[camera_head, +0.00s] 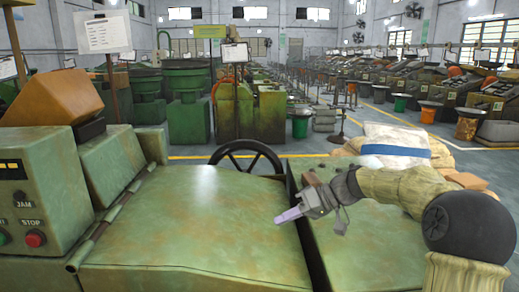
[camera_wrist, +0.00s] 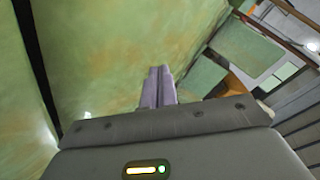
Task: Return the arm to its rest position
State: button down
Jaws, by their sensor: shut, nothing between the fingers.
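My gripper (camera_head: 290,215) is shut and empty, its pale purple fingers together. In the head view it hangs above the right part of a green machine's worn cover (camera_head: 190,225), pointing left. My arm reaches in from the right edge, its forearm in a tan sleeve with a dark round joint. In the wrist view my gripper's fingers (camera_wrist: 158,88) lie side by side, with the green painted panel (camera_wrist: 105,50) behind them. I cannot tell the exact gap between the fingers and the cover.
A control box (camera_head: 45,205) with a red STOP button stands at the left, an orange-brown box (camera_head: 50,98) behind it. A black handwheel (camera_head: 232,158) rises behind the cover. A white sack with a blue band (camera_head: 398,146) lies behind my arm. Open floor lies beyond.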

jog(key=s+m+h+p, duration=0.1)
jog(key=s+p, duration=0.1)
jog(key=s+f+m+h+p, duration=0.1)
jog(key=s+h, duration=0.1)
jog(key=shift+a+p, duration=0.2)
jog(key=shift+p, duration=0.15)
jog(key=s+h+p, duration=0.1)
jog(key=s+d+m+h+p, duration=0.1)
jog(key=s, duration=0.1)
jog(key=s+m+h+p, duration=0.1)
jog(key=p, duration=0.1)
jog(key=shift+s+d+f, duration=0.15)
jog(key=shift+d+f, duration=0.1)
jog(key=shift+d, duration=0.1)
jog(key=s+d+r+m+t+h+p, duration=0.1)
jog(key=s+d+r+h+p, duration=0.1)
jog(key=s+p, duration=0.3)
jog(key=s+d+r+m+t+h+p, duration=0.1)
jog(key=s+d+r+m+h+p, duration=0.1)
jog(key=s+d+p, duration=0.3)
jog(key=s+h+p, duration=0.1)
jog(key=s, duration=0.3)
jog(key=shift+r+h, duration=0.25)
jog(key=shift+h, duration=0.15)
